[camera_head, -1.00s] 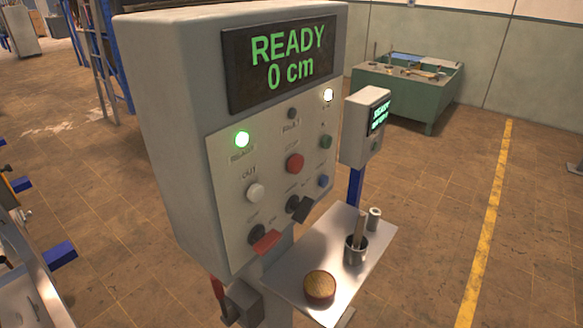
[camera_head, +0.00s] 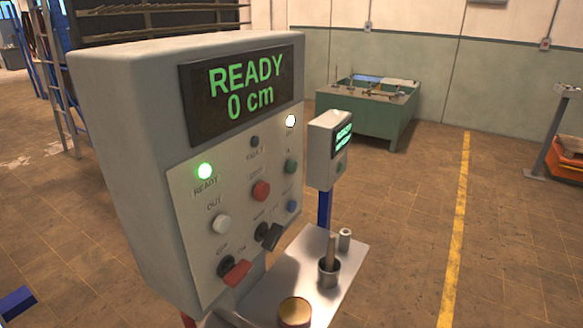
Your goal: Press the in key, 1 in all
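The grey control box has a display (camera_head: 240,92) reading "READY" and "0 cm" in green. On its light panel (camera_head: 187,240), a green button (camera_head: 291,167) sits at the right edge under a partly legible label that seems to read "IN". A white button (camera_head: 221,223) under "OUT" is at the left. A red button (camera_head: 261,190) is between them, and a blue button (camera_head: 292,206) is below the green one. A green lamp (camera_head: 204,171) marked "READY" and a white lamp (camera_head: 290,121) are lit. Neither of my grippers is in view.
Two selector switches, one red (camera_head: 236,272) and one black (camera_head: 271,237), sit low on the panel. A metal shelf (camera_head: 325,295) below holds a cup (camera_head: 328,272) and a round tin (camera_head: 295,312). A smaller display box (camera_head: 325,150) stands behind.

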